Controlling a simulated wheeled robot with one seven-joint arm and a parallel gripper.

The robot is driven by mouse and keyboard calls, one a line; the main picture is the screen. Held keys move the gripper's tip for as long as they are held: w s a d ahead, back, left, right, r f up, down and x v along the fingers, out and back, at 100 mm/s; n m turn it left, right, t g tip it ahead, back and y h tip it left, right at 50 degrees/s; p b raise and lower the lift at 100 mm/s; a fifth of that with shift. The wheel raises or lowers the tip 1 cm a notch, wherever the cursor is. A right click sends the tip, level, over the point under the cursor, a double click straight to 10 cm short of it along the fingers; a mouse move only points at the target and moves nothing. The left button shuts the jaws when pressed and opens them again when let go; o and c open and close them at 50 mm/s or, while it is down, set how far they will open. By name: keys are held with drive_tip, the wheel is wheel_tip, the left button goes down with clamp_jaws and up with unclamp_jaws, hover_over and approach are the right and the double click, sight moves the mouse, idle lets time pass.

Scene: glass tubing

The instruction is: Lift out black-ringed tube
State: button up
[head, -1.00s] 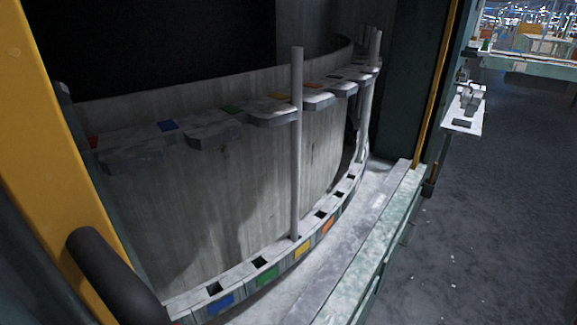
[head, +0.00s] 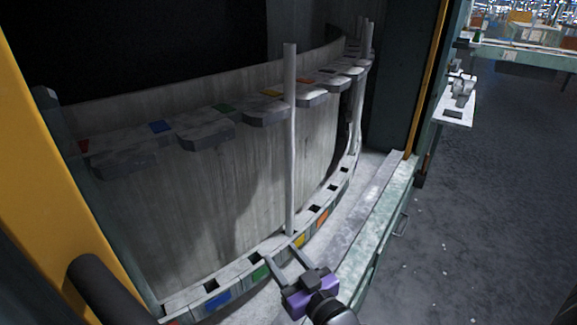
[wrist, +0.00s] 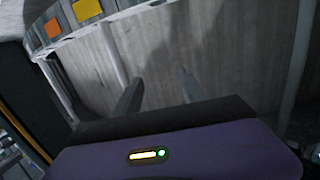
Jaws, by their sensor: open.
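A tall pale grey tube (head: 290,140) stands upright in the curved rack. Its foot is in the lower rail near the yellow tile and its upper part passes the yellow-marked shelf bracket. More upright tubes (head: 367,42) stand close together at the far right end of the rack. I cannot make out a black ring on any tube. My gripper (head: 280,252) is open and empty, low in front of the lower rail near the tube's foot, apparently apart from it. In the wrist view its two fingers (wrist: 159,76) are spread with only wall between them. A pale upright bar (wrist: 298,60) shows at the right there.
The curved lower rail (head: 235,272) has square holes and coloured tiles. Shelf brackets (head: 207,135) jut out above it. A yellow post (head: 35,130) stands left, and a pale green bench edge (head: 385,220) runs along the right. Open floor (head: 480,200) lies beyond.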

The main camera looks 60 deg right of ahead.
sight(287, 178)
drive_tip(key=w+d+r+h, duration=0.1)
drive_tip(key=d+r, duration=0.1)
drive_tip(key=d, duration=0.2)
drive_tip(key=w+d+r+m+h, duration=0.1)
drive_tip(key=w+d+r, duration=0.1)
drive_tip(key=d, duration=0.3)
drive_tip(key=w+d+r, duration=0.2)
drive_tip(key=d, duration=0.3)
drive_tip(key=shift+w+r+m+g+h+p, duration=0.15)
drive_tip(key=shift+w+m+g+h+p, duration=0.05)
drive_tip(key=shift+m+g+h+p, duration=0.2)
drive_tip(key=x, duration=0.2)
drive_tip(key=p+x, duration=0.1)
drive_tip(key=x, duration=0.3)
drive_tip(key=shift+w+d+r, duration=0.15)
drive_tip(key=shift+d+r, duration=0.2)
drive_tip(key=shift+d, duration=0.05)
drive_tip(key=shift+w+d+f+p, duration=0.1)
drive_tip(key=shift+w+d+p, duration=0.2)
drive_tip(key=shift+w, duration=0.1)
clamp_jaws()
